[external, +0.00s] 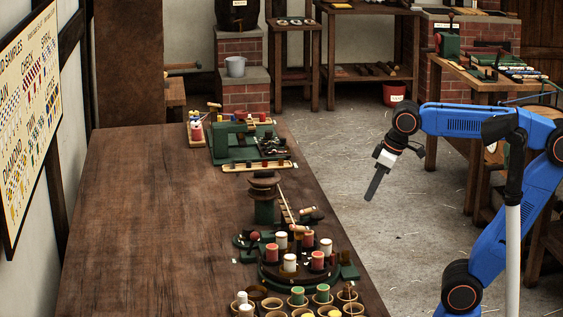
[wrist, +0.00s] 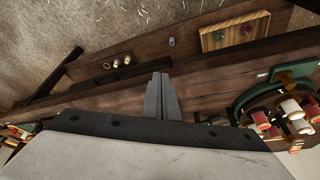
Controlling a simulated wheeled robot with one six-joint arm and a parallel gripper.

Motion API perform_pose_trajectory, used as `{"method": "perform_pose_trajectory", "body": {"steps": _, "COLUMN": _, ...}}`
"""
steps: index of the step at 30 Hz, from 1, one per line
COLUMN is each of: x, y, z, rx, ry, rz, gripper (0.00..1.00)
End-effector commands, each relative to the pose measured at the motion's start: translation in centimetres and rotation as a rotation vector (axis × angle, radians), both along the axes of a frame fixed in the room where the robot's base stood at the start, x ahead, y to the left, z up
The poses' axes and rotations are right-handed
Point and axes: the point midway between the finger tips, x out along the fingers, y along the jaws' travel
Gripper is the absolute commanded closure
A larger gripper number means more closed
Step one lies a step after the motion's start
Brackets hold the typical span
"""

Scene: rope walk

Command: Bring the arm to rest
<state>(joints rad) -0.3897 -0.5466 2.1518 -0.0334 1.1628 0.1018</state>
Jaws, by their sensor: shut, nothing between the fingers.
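My blue arm reaches in from the right in the external view. My gripper (external: 371,191) hangs over the open floor to the right of the long wooden table (external: 140,210), apart from it, fingers pointing down and slightly left. The fingers are shut together and hold nothing. In the wrist view the gripper (wrist: 162,80) shows its grey fingers side by side, closed, at the middle of the picture.
A round stand with red and white spools (external: 290,262) is on the table's right side. A green machine (external: 240,142) stands behind it. Small cups (external: 275,304) line the near end. A workbench (external: 470,80) stands at back right. A red bucket (external: 394,94) is on the floor.

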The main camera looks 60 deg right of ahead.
Motion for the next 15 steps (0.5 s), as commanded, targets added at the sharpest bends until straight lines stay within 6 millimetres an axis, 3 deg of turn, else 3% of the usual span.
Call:
{"method": "perform_pose_trajectory", "body": {"steps": 6, "x": -2.7, "y": -5.5, "z": -5.5, "rx": 0.003, "ry": -0.014, "rz": -0.12, "gripper": 1.0}}
{"method": "perform_pose_trajectory", "body": {"steps": 15, "x": -6.7, "y": -10.4, "z": -12.3, "rx": 0.002, "ry": -0.034, "rz": -0.255, "gripper": 1.0}}
